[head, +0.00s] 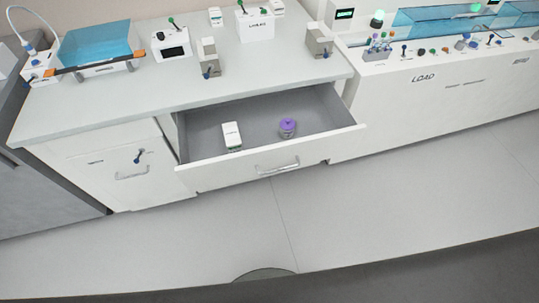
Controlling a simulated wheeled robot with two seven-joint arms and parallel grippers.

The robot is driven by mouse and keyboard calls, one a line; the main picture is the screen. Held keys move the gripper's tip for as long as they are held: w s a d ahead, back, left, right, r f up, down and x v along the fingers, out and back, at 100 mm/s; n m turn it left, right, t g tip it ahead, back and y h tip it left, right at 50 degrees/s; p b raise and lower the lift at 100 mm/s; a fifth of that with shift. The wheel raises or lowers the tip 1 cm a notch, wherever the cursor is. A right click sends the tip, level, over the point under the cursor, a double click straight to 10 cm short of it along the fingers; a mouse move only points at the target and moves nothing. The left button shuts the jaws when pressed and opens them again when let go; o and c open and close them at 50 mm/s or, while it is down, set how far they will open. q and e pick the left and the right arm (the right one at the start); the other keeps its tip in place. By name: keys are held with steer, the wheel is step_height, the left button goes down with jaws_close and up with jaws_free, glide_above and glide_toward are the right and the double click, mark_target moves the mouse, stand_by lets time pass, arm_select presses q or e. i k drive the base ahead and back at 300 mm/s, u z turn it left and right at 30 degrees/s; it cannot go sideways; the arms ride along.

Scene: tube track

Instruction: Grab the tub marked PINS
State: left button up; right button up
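An open drawer (258,165) below the counter holds two things. A small round tub with a purple lid (288,127) stands in its right half. A white box (232,135) with small dark print stands in its left half, apart from the tub. The print on either is too small to read, so I cannot tell which is marked PINS. Neither of my grippers is in view.
The counter (130,100) above carries a blue-screened tray (84,48), a black-faced device (172,45) and several grey blocks. A white unit marked LOAD (423,88) stands at right. The left cupboard (125,167) is shut. The floor (370,200) in front is clear.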

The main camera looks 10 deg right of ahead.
mark_target(286, 135)
steer(key=z, duration=2.85)
steer(key=k, duration=1.1)
steer(key=u, duration=0.7)
